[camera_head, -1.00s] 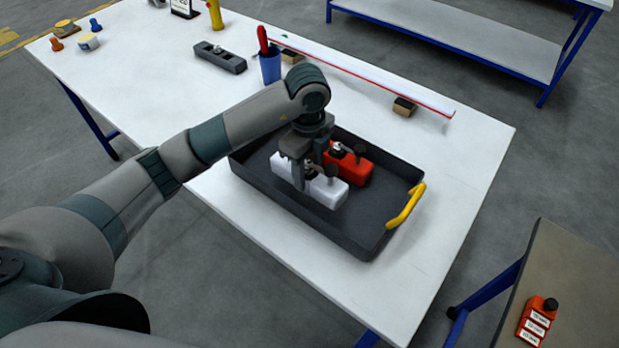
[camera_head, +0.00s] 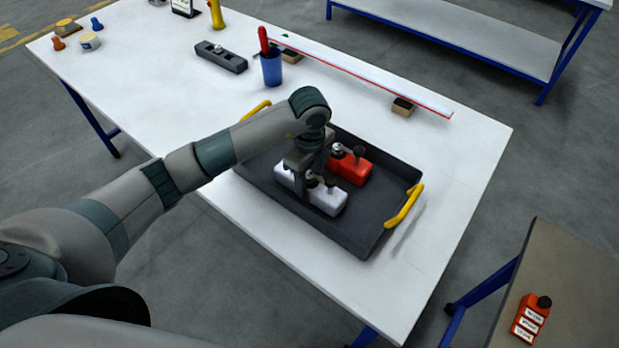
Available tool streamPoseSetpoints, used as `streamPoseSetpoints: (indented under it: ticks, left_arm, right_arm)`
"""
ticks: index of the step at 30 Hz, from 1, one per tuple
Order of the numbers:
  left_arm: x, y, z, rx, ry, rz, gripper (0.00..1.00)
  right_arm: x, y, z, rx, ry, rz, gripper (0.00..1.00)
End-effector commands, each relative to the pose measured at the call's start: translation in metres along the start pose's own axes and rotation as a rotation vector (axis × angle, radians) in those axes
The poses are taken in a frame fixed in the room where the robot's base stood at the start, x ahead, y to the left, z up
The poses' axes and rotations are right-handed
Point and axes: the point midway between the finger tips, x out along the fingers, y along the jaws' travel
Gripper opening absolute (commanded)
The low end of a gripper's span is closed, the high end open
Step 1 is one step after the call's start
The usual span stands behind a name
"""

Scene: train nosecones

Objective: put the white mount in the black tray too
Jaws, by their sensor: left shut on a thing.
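The white mount (camera_head: 326,197) is in the black tray (camera_head: 362,244), a block with a dark knob and metal fitting on top. My left gripper (camera_head: 302,178) points down over the tray and is shut on the white mount near its left part. The fingers partly hide the mount. I cannot tell whether its underside touches the tray floor. A red mount (camera_head: 352,170) of like shape sits in the tray just behind it. My right gripper is not in view.
The tray has yellow handles (camera_head: 404,206). Behind it are a blue cup (camera_head: 271,68) with a red-handled tool, a dark grey fixture (camera_head: 222,57) and a long white strip (camera_head: 360,78) with a red edge. An orange-red labelled item (camera_head: 531,319) is on the side table. The tray's right part is clear.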

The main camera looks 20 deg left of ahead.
Motion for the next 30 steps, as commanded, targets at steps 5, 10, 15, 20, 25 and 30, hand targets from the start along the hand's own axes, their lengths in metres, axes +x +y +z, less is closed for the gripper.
streamPoseSetpoints:
  ticks: [5,10,15,20,25,30]
  left_arm:
    - [0.0,0.0,0.0,0.0,0.0,-0.001,0.15]
    - [0.003,0.0,0.0,0.0,0.0,-0.001,0.46]
    - [0.003,0.0,0.0,0.0,0.0,0.0,0.6]
    - [0.003,0.0,0.0,0.0,0.0,0.0,0.6]
    - [-0.002,0.0,0.0,0.0,0.0,0.0,0.6]
    - [-0.013,-0.001,0.0,0.001,0.0,-0.004,0.6]
  right_arm:
    - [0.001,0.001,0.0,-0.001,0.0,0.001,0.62]
    - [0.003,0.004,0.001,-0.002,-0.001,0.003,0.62]
    - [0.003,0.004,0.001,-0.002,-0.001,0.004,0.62]
    - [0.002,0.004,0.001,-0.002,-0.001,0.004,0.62]
    - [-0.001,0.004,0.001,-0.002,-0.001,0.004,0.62]
    - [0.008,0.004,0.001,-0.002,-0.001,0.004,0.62]
